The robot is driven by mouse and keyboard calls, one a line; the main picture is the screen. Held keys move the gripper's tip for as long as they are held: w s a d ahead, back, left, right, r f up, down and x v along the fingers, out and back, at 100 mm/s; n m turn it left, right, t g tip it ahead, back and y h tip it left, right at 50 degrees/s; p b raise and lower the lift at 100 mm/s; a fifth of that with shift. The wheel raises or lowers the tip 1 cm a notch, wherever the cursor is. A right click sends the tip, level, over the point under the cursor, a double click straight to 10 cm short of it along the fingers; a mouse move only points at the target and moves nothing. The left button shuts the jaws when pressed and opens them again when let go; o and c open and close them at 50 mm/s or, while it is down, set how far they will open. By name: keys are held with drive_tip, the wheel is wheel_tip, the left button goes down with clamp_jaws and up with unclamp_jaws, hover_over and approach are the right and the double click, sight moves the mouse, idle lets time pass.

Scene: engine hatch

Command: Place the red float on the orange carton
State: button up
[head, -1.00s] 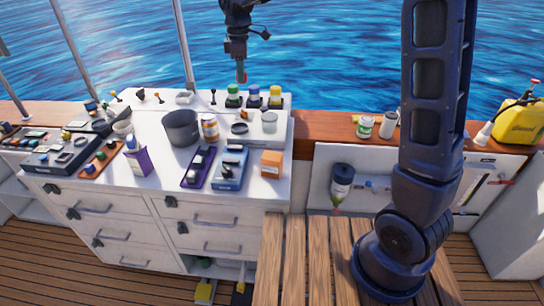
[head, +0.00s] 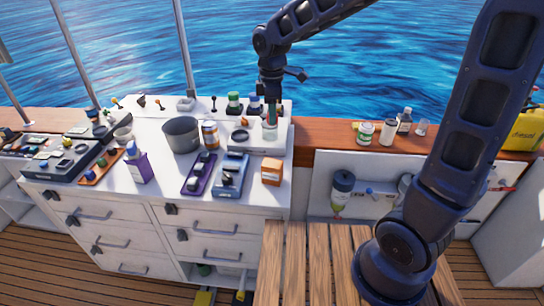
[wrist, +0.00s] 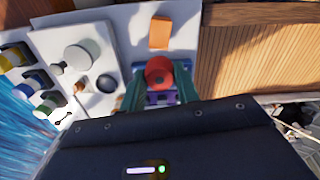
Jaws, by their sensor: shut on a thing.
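The red float (wrist: 159,71) shows in the wrist view between the teal fingers of my gripper (wrist: 161,80), which is shut on it. In the head view my gripper (head: 271,112) points down over the back right of the white counter, in front of the clear jar, and I cannot make out the float there. The orange carton (head: 271,172) stands upright near the counter's right front corner, with nothing on top. In the wrist view the carton (wrist: 160,32) lies just beyond the float, apart from it.
A blue tray (head: 231,175) and a purple tray (head: 199,174) stand left of the carton. A grey pot (head: 182,135) and a tin (head: 210,134) stand behind them. Several lidded jars line the back. The white counter top (head: 255,150) is bare just behind the carton.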

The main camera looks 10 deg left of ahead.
sight(272, 163)
wheel_tip(272, 163, down, 16)
drive_tip(key=shift+r, duration=0.2)
idle(0.4)
drive_tip(key=shift+f, duration=0.1)
drive_tip(key=o, duration=0.9)
drive_tip(key=shift+o, duration=0.2)
wheel_tip(272, 163, up, 12)
drive_tip(key=shift+r, duration=0.15)
drive_tip(key=d+r+m+t, duration=0.1)
drive_tip(key=d+r+m, duration=0.25)
drive_tip(key=d, duration=0.55)
drive_tip(key=s+d+r+m+t, duration=0.1)
drive_tip(key=d+r+m, duration=0.3)
drive_tip(key=d, duration=0.5)
drive_tip(key=d+r+m+t, duration=0.1)
drive_tip(key=d+r+m, duration=0.1)
drive_tip(key=d+m, duration=0.55)
drive_tip(key=s+d+m+t, duration=0.1)
drive_tip(key=s+d+m, duration=0.3)
drive_tip(key=d, duration=0.5)
drive_tip(key=shift+s+d+m+t, duration=0.3)
drive_tip(key=shift+s+m, duration=0.1)
drive_tip(key=shift+s, duration=0.65)
